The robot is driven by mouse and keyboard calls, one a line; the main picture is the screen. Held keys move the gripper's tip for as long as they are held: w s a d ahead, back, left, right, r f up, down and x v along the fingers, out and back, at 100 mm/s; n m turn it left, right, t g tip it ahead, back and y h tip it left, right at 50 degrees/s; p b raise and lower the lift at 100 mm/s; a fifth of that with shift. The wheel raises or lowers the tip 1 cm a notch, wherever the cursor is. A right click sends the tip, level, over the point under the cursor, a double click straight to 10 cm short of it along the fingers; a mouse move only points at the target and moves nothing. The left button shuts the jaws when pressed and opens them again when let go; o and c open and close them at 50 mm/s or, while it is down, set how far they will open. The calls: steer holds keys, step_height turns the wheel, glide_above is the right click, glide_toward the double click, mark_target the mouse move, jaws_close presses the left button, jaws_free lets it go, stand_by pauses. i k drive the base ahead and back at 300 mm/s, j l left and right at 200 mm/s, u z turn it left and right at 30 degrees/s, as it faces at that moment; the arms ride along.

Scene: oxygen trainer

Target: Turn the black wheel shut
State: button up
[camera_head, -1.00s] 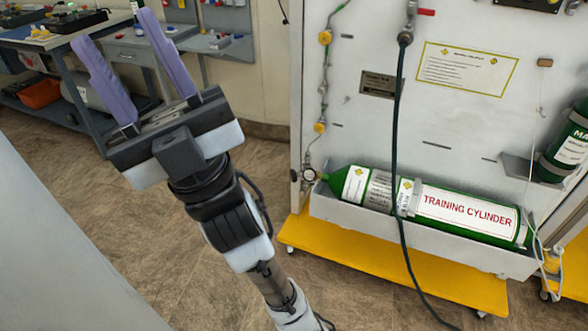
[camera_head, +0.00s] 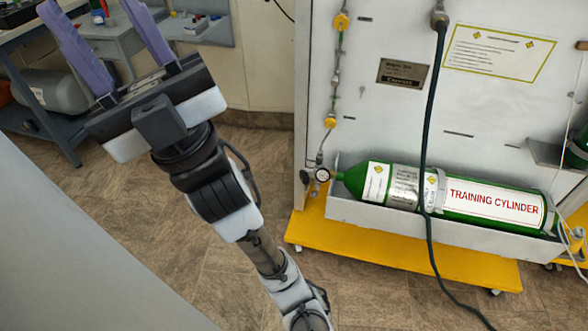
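A small black wheel (camera_head: 305,177) shows at the left edge of the white panel, beside a round white-faced gauge (camera_head: 322,174). It sits at the neck end of a green training cylinder (camera_head: 492,201), which lies on its side in a grey trough. How far the wheel is turned cannot be seen. My gripper (camera_head: 90,12) is at the upper left, with its two purple fingers wide apart and nothing between them. It points up and away, well to the left of the wheel and not touching it.
The white panel (camera_head: 390,110) stands on a yellow wheeled base (camera_head: 400,245). A dark hose (camera_head: 429,110) hangs in front of the cylinder to the floor. A workbench (camera_head: 55,125) stands at the back left. Bare floor (camera_head: 245,190) lies between my arm and the panel.

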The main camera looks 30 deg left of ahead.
mark_target(304, 178)
steer(key=i+j, duration=0.1)
steer(key=j, duration=0.85)
steer(key=i+j, duration=0.1)
steer(key=j, duration=0.8)
